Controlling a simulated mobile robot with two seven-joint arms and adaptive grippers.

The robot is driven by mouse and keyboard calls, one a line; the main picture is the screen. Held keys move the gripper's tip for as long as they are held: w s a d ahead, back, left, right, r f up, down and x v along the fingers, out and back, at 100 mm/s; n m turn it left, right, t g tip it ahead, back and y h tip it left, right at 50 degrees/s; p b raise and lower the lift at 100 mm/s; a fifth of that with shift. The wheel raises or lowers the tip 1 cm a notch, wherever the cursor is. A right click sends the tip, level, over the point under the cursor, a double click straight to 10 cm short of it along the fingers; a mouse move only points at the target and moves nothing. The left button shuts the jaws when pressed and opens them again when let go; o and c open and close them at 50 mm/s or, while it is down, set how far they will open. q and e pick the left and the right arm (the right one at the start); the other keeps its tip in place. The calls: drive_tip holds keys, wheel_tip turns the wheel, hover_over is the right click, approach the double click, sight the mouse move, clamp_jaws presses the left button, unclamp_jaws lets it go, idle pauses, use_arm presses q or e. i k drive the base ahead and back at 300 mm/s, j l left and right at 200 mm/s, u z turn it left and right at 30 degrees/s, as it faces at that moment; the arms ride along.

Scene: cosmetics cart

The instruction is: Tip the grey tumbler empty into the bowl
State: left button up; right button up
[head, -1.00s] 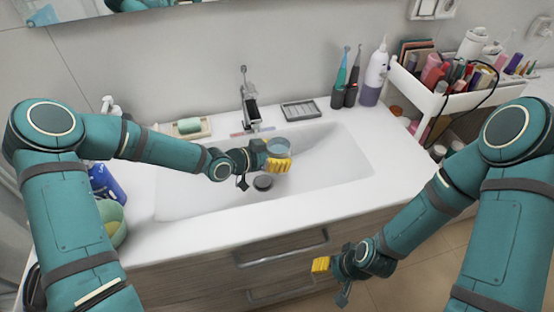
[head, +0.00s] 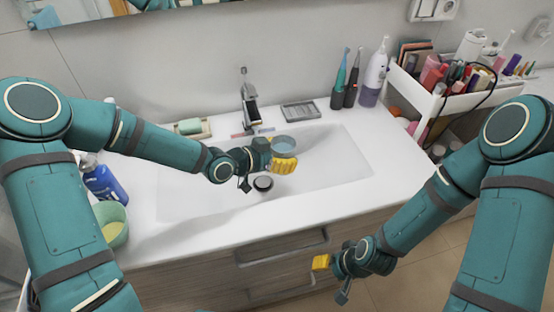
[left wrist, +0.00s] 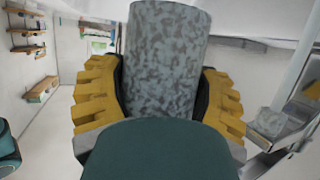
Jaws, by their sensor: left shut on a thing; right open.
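The grey tumbler (head: 284,143) is held over the sink basin, and its round rim faces up in the head view. In the left wrist view the mottled grey tumbler (left wrist: 165,55) stands between the yellow fingers. My left gripper (head: 283,163) is shut on it. Whether anything is inside the tumbler cannot be told. The green bowl (head: 113,218), yellowish inside, sits at the counter's left end, well left of the tumbler and partly hidden by my left arm. My right gripper (head: 323,262) is open and empty in front of the drawers.
A blue bottle (head: 104,183) stands behind the bowl. A soap dish (head: 192,128), toothbrushes (head: 345,80) and a pump bottle (head: 376,73) line the back. A loaded cart (head: 450,100) stands right.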

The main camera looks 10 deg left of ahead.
sight(112, 216)
drive_tip(key=k, duration=1)
